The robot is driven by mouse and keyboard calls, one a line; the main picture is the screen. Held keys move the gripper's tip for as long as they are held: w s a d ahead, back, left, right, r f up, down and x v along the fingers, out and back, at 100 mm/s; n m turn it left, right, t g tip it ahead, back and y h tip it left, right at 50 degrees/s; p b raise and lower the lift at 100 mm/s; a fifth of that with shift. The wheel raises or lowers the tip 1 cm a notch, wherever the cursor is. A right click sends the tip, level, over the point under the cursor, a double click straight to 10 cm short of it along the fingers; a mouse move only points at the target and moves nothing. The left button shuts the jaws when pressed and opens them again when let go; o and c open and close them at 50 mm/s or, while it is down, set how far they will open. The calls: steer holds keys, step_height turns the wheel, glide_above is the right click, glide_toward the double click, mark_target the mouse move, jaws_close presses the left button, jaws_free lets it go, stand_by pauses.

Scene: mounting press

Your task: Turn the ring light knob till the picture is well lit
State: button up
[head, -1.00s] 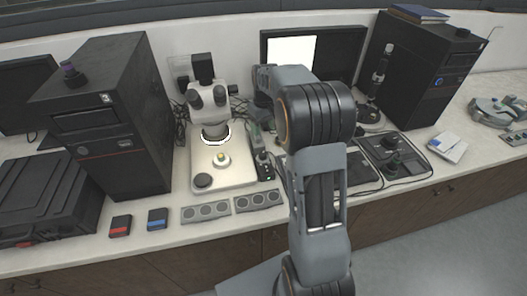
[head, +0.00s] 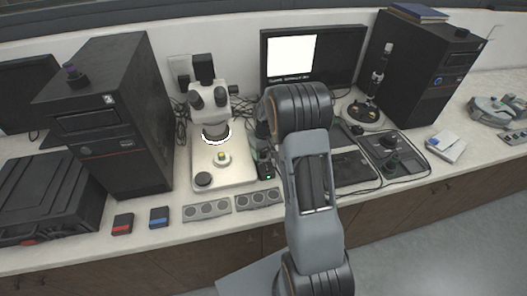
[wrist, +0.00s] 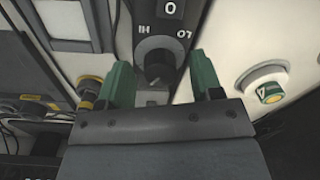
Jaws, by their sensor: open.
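The ring light knob (wrist: 160,62) is a dark round knob on a black control box (wrist: 171,28) marked HI, LO and 0. In the wrist view my gripper (wrist: 163,76) is open, with one green finger on each side of the knob. I cannot tell whether either finger touches it. In the head view the box (head: 265,170) stands right of the microscope (head: 208,100), and my arm hides most of my gripper. The ring light (head: 216,140) glows white under the microscope head. The monitor (head: 339,55) shows a plain white picture (head: 290,56); the text below is too small to read.
A white disc with a yellow-topped sample (head: 221,157) lies on the microscope stage. Grey trays (head: 206,209) lie in front, with a red-marked box (head: 122,224) and a blue-marked box (head: 159,217) to their left. A black tower (head: 115,115) stands left; cables lie right of my arm.

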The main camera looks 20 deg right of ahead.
steer(key=shift+c, duration=0.3)
steer(key=c, duration=0.9)
steer(key=n+b, duration=0.2)
steer(key=n, duration=0.4)
steer(key=shift+f, duration=0.1)
steer(key=n+b, duration=0.1)
steer(key=n, duration=0.4)
steer(key=shift+w+n+b, duration=0.1)
steer(key=shift+n+b, duration=0.25)
steer(key=shift+n, duration=0.05)
